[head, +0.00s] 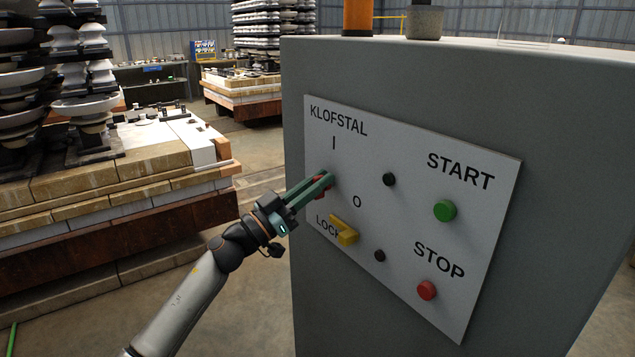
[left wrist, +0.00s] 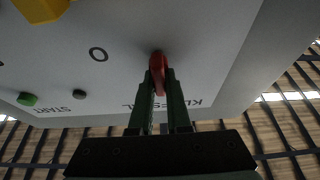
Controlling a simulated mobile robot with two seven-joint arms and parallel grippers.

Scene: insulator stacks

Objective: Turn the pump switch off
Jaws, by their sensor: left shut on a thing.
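The control panel (head: 400,225) is a pale plate marked KLOFSTAL on the front of a grey cabinet. Its red switch (head: 320,192) sits below the "I" mark and left of the "O" mark. It is mostly hidden by my left gripper (head: 328,181) in the head view. In the left wrist view the red switch handle (left wrist: 157,68) lies between the two green fingers (left wrist: 160,85), which are shut on it. I cannot tell exactly which mark the handle points to. My right gripper is not in view.
A yellow lock lever (head: 345,231) sits just below the switch. A green START button (head: 445,210), a red STOP button (head: 427,290) and two black knobs (head: 389,179) are to the right. Insulator stacks (head: 85,60) stand on a brick-topped platform (head: 100,205) at left.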

